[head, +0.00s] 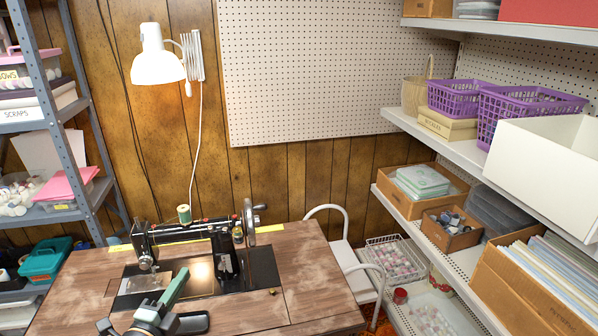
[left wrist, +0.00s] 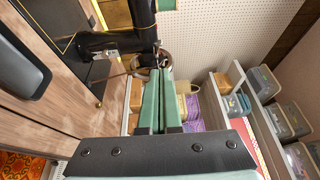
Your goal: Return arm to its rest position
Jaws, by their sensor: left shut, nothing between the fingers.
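My left gripper (head: 183,272) shows at the bottom of the head view, over the front of the wooden sewing table (head: 310,280). Its green fingers also show in the left wrist view (left wrist: 160,72), pressed together and empty. The black sewing machine (head: 180,233) stands on the table behind the gripper, with a handwheel (head: 249,222) at its right end and a green thread spool (head: 184,214) on top. In the left wrist view the machine (left wrist: 110,42) is at the upper left, close beside the fingers; I cannot tell the exact gap. My right gripper is in neither view.
A white lamp (head: 158,66) hangs on the wood-panelled wall. A metal shelf (head: 62,85) with boxes stands at the left. White shelves (head: 460,150) with baskets and boxes fill the right. A white chair (head: 345,258) stands at the table's right edge. The table's right front is mostly clear.

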